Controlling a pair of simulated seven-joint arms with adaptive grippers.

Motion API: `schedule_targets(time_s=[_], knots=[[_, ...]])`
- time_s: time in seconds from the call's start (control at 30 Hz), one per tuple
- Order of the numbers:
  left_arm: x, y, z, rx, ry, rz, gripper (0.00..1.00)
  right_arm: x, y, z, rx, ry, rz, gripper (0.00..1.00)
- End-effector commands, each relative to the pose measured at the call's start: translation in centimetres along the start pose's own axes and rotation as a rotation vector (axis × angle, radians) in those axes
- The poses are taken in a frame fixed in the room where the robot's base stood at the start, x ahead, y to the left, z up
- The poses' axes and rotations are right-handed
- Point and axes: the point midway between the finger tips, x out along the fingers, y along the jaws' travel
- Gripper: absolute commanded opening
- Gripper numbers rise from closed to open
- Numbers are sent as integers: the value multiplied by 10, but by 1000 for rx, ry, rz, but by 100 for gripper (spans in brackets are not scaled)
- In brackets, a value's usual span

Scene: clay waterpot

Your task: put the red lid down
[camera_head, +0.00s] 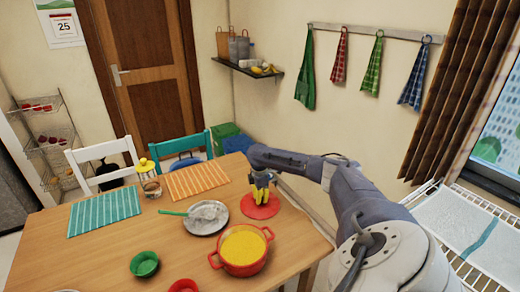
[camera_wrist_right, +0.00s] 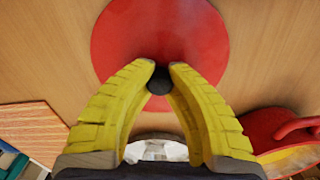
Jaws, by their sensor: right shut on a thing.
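The red lid (camera_head: 258,210) is a flat round disc at the right part of the wooden table, behind the red pot. In the right wrist view the lid (camera_wrist_right: 185,30) has a dark round knob (camera_wrist_right: 159,82). My right gripper (camera_head: 261,196) is above the lid's middle, and its yellow fingers (camera_wrist_right: 159,72) are shut on the knob. The lid looks flat and at table level; I cannot tell whether it touches the wood. The red pot (camera_head: 241,250) holds something yellow and is uncovered. My left gripper is not in view.
A grey plate (camera_head: 207,222) with a green-handled utensil lies left of the lid. A green bowl (camera_head: 144,264) and a red bowl (camera_head: 183,286) are near the front. Striped placemats (camera_head: 104,212) and a jar (camera_head: 150,186) are farther left. Bare wood lies right of the lid.

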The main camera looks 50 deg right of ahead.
Motion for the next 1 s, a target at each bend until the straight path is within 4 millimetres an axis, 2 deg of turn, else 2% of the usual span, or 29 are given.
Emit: schedule_targets(time_s=[0.17,0.2,0.37,0.73,0.87,1.0], knots=[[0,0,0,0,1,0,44,1,0,0,0,0,0,0],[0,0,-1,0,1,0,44,1,0,0,0,0,0,18],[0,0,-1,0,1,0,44,1,0,0,0,0,0,36],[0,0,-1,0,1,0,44,-6,0,0,0,0,1,36],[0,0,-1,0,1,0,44,-23,1,1,-1,0,3,36],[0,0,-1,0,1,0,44,-48,1,0,0,1,4,36]])
